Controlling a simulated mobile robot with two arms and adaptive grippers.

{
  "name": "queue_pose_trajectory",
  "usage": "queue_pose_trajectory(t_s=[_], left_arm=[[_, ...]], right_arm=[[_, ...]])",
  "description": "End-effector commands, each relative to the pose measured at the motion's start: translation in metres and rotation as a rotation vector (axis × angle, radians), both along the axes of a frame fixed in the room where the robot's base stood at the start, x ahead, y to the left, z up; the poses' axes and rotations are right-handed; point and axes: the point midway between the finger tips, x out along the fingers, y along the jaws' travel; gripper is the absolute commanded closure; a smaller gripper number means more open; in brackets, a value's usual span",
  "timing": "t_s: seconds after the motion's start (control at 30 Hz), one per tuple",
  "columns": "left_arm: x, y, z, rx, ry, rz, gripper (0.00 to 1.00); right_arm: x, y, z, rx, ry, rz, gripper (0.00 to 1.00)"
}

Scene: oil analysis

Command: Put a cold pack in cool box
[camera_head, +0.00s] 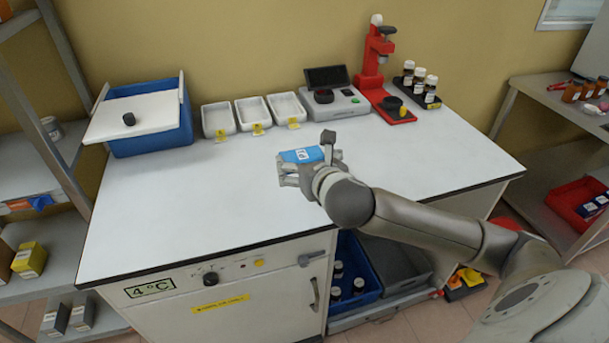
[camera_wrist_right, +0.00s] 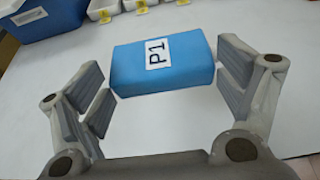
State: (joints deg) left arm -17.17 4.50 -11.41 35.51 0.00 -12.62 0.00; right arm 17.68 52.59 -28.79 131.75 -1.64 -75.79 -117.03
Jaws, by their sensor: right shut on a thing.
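A blue cold pack (camera_head: 300,155) with a white label is held above the white worktop in the head view. In the right wrist view the cold pack (camera_wrist_right: 162,62) shows its "P1" label, lying between the fingers. My right gripper (camera_head: 290,168) is shut on the cold pack; its fingers (camera_wrist_right: 165,88) stand at both sides of it. The cool box (camera_head: 152,143) is a blue box at the back left of the worktop, with a white lid (camera_head: 135,113) with a dark knob lying on its top. My left gripper is not in view.
Three white trays (camera_head: 252,112) with yellow tags stand right of the cool box. A scale (camera_head: 335,100), a red press (camera_head: 373,75) and a rack of dark bottles (camera_head: 418,88) stand further right. The worktop (camera_head: 200,205) is clear at its left and front.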

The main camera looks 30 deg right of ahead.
Motion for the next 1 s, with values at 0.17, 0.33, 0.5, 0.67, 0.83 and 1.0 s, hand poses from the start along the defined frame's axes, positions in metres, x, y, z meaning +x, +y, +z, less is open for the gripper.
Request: queue_pose_trajectory(t_s=[0.17, 0.33, 0.5, 0.67, 0.83, 1.0], left_arm=[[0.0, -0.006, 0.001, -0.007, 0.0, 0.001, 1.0], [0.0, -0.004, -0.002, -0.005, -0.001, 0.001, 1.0], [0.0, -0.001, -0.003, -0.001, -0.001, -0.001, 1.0], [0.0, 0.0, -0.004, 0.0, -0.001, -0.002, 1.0], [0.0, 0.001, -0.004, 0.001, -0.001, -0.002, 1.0], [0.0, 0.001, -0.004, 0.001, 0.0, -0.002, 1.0]], right_arm=[[0.034, -0.016, -0.016, 0.001, 0.0, -0.003, 0.39], [0.056, -0.025, -0.049, 0.003, 0.001, -0.002, 0.39], [0.069, -0.031, -0.065, 0.001, 0.0, 0.001, 0.39], [0.073, -0.033, -0.07, 0.0, -0.001, 0.001, 0.39], [0.076, -0.034, -0.092, 0.003, 0.003, 0.0, 0.39], [0.076, -0.034, -0.105, 0.0, -0.001, 0.002, 0.39]])
